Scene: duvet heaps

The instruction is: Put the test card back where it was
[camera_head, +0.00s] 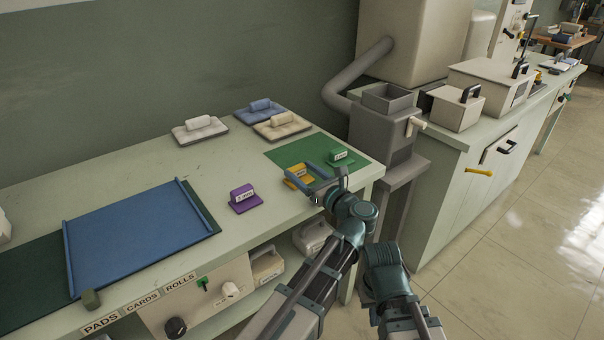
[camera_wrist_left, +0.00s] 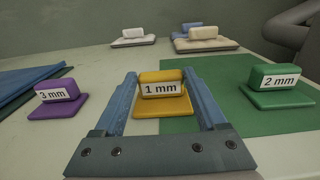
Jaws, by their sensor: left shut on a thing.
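My left gripper (camera_head: 308,178) has its blue fingers on either side of the upright block of the yellow card piece labelled "1 mm" (camera_wrist_left: 160,104) and is shut on it. The yellow piece (camera_head: 299,183) is at the left edge of the green mat (camera_head: 285,157); I cannot tell whether it touches the surface. A purple piece labelled "3 mm" (camera_head: 243,199) stands left of it on the bare bench, also in the left wrist view (camera_wrist_left: 58,98). A green piece labelled "2 mm" (camera_head: 341,158) stands on the mat, right of it. My right gripper is not seen.
The bench (camera_head: 150,155) also holds a blue tray (camera_head: 135,235) at left and several handled pads, one white (camera_head: 200,130), at the back. A grey machine (camera_head: 383,130) stands off the right end. Bare bench lies between tray and purple piece.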

